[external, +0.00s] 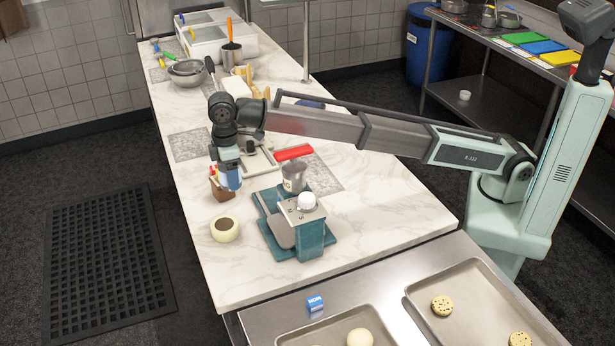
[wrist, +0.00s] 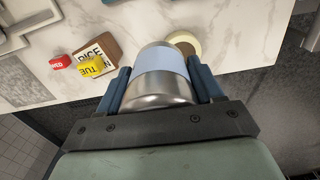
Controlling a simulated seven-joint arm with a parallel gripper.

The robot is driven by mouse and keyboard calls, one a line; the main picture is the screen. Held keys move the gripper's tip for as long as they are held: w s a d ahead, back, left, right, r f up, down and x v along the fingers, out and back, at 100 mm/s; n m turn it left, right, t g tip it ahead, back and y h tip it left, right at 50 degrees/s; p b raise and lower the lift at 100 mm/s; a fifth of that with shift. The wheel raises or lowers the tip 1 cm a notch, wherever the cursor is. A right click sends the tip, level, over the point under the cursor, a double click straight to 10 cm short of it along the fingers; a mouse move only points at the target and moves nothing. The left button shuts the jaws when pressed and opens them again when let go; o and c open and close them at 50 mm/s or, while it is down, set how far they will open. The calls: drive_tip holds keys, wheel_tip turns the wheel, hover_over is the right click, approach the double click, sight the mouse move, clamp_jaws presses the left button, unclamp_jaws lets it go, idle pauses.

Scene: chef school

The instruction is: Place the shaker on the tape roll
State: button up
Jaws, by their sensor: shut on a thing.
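My gripper (external: 228,170) is shut on the shaker, a silver metal cylinder with a pale blue band. In the wrist view the shaker (wrist: 160,88) sits between the two blue fingers. In the external view the shaker (external: 233,181) is partly hidden by the gripper and hangs over the counter near its left edge. A cream round thing with a brown middle, which looks like the tape roll (external: 225,229), lies on the counter nearer the camera. In the wrist view the tape roll (wrist: 186,40) shows just beyond the shaker, partly hidden by it.
A brown block labelled RICE (wrist: 96,50) with red and yellow day pieces stands close beside the shaker. A teal scale (external: 307,240) stands right of the tape roll, with a metal cup (external: 294,177) behind. The counter (external: 240,285) in front of the roll is clear.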

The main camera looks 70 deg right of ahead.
drive_tip(key=w+a+n, duration=0.3)
approach(222, 217)
drive_tip(key=shift+f, duration=2.75)
drive_tip(key=shift+f, duration=0.2)
drive_tip(key=o, duration=1.2)
wheel_tip(222, 217, up, 12)
drive_tip(key=shift+r, duration=0.2)
